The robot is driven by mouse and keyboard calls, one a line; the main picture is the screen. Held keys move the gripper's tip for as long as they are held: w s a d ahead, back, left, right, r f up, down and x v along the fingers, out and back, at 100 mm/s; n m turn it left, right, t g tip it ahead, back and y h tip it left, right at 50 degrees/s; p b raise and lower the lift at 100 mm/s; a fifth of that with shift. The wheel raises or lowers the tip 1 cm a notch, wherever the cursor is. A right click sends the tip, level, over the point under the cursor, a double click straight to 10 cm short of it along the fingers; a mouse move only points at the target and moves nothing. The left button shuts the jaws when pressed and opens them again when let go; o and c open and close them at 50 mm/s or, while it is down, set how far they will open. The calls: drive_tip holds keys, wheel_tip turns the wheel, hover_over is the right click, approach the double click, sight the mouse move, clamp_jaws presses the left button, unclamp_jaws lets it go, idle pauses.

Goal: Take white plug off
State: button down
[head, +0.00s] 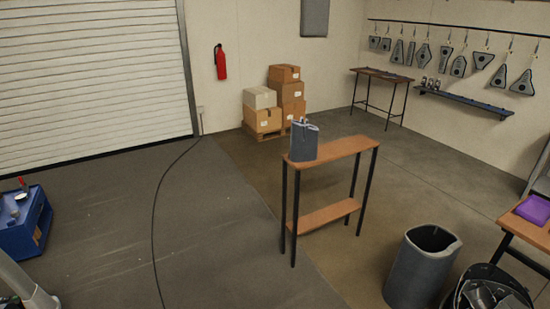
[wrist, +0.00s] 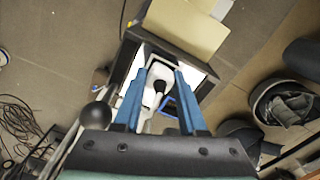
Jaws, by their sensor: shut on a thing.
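In the wrist view, my gripper (wrist: 163,72) has two blue fingers, shut on a white piece, the white plug (wrist: 154,76). A dark rounded part shows at the near end of the white piece, between the fingers. Behind the fingertips is a dark-framed box-like thing (wrist: 122,66) with a bright white inside. Whether the plug is still seated in anything cannot be told. My gripper and the plug do not show in the head view.
In the head view, a narrow wooden table (head: 340,148) holds a grey container (head: 303,144). A grey bin (head: 420,270) stands at the lower right, a blue cart (head: 22,238) at the left. A black cable (head: 153,220) crosses the open floor. Loose cables (wrist: 20,120) show in the wrist view.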

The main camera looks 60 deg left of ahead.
drive_tip(key=shift+r, duration=0.1)
idle(0.5)
wheel_tip(320, 180, up, 8)
drive_tip(key=p, duration=0.8)
idle(0.4)
